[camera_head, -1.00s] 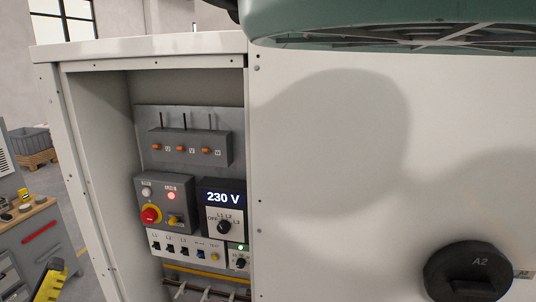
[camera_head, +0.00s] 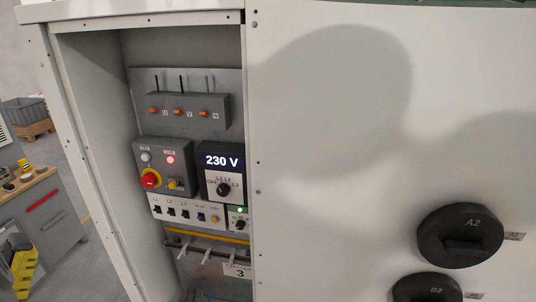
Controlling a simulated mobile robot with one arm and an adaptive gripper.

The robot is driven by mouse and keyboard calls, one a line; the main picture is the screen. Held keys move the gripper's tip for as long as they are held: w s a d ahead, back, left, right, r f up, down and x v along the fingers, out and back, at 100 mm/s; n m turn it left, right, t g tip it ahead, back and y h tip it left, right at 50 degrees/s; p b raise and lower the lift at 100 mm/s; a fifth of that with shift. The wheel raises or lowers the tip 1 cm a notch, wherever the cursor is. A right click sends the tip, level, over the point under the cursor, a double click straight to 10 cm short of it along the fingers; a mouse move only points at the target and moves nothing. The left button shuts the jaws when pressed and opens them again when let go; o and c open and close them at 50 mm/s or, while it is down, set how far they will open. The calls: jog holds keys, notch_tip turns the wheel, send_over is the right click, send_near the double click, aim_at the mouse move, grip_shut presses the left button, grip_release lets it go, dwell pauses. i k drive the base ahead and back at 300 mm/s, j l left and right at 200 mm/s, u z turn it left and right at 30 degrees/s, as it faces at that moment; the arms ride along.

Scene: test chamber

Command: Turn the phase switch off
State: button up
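The phase switch (camera_head: 223,189) is a small black rotary knob on a white-faced panel inside the open cabinet bay. Marks for OFF, L1, L2 and L3 stand around it. The display (camera_head: 222,161) just above it is lit and reads 230 V. The knob is too small to tell exactly which mark it points at. My gripper is not in view.
The white cabinet panel (camera_head: 330,160) closes off the right. A workbench (camera_head: 40,195) stands far left.

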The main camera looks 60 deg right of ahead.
aim_at(223, 190)
jog(key=i+j+z, duration=0.15)
jog(key=j+z, duration=0.3)
jog(key=i+j+z, duration=0.1)
jog(key=j+z, duration=0.8)
jog(key=k+j+z, duration=0.1)
jog(key=j+z, duration=0.35)
jog(key=j, duration=0.15)
jog(key=k+j+z, duration=0.15)
jog(key=j+z, duration=0.3)
